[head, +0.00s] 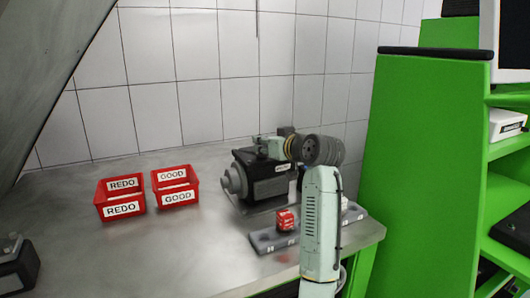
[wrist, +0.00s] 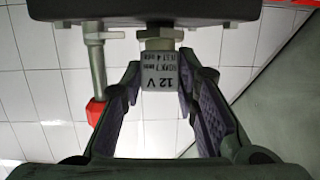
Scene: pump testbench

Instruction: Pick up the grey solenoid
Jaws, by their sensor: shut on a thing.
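The grey solenoid (wrist: 160,72), a small block with a "12 V" label, is between my gripper's fingers in the wrist view. My gripper (wrist: 158,85) is shut on its sides with dark purple finger pads. A metal hex nut (wrist: 155,38) sits directly against the solenoid, beneath a dark body at the top of the picture. In the head view, my gripper (head: 270,147) is at the top of the dark pump (head: 262,178). The solenoid cannot be made out there.
A metal fitting with a red end (wrist: 96,112) hangs close to the left finger. A red block (head: 285,219) stands on a grey holder (head: 268,241) before the pump. Red bins marked REDO (head: 121,209) and GOOD (head: 176,197) stand left. The table between is clear.

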